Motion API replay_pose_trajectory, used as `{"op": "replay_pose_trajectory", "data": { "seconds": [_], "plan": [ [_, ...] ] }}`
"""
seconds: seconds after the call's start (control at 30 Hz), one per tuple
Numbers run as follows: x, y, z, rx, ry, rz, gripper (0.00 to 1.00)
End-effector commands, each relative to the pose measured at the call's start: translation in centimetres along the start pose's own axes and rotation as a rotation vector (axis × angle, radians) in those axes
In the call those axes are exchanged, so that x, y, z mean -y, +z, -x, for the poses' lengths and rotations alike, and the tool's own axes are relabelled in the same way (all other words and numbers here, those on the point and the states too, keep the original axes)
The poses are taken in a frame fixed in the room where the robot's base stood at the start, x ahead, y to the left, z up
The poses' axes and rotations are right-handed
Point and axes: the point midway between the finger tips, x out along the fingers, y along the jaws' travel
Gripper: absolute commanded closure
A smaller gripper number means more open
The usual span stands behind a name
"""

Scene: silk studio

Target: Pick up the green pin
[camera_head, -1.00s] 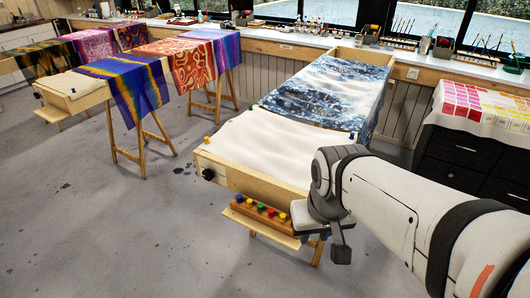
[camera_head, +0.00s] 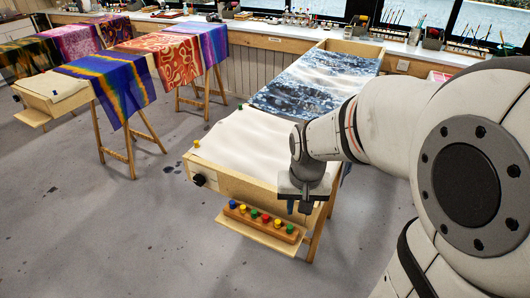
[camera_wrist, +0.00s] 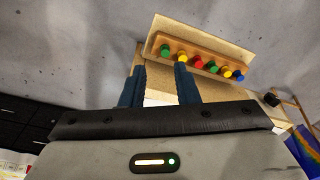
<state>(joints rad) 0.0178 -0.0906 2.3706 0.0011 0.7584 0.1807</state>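A wooden rack (camera_head: 262,223) holds a row of several coloured pins on a ledge at the frame's front end. One green pin (camera_head: 290,228) stands at the rack's right end; another green pin (camera_head: 254,214) stands mid-row. In the wrist view the end green pin (camera_wrist: 165,50) is nearest my fingers, and the mid-row green pin (camera_wrist: 212,66) is farther right. My gripper (camera_head: 297,207) is open and empty, with its fingers (camera_wrist: 158,72) apart, just short of the rack's green end.
White silk (camera_head: 235,143) is stretched on the wooden frame (camera_head: 235,187), with blue patterned cloth (camera_head: 310,85) behind. A yellow pin (camera_head: 196,143) and black knob (camera_head: 199,180) are at its front left corner. Grey floor (camera_head: 110,230) is clear to the left.

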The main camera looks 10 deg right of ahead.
Motion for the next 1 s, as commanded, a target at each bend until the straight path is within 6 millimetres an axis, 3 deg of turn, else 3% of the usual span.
{"op": "replay_pose_trajectory", "data": {
  "seconds": [0.1, 0.33, 1.0],
  "plan": [
    [0.6, -2.3, -2.6, 0.048, 0.011, -0.066, 0.72],
    [1.1, -4.5, -6.6, 0.092, 0.025, -0.152, 0.72],
    [0.9, -4.2, -14.2, 0.104, 0.029, -0.171, 0.72]
  ]
}}
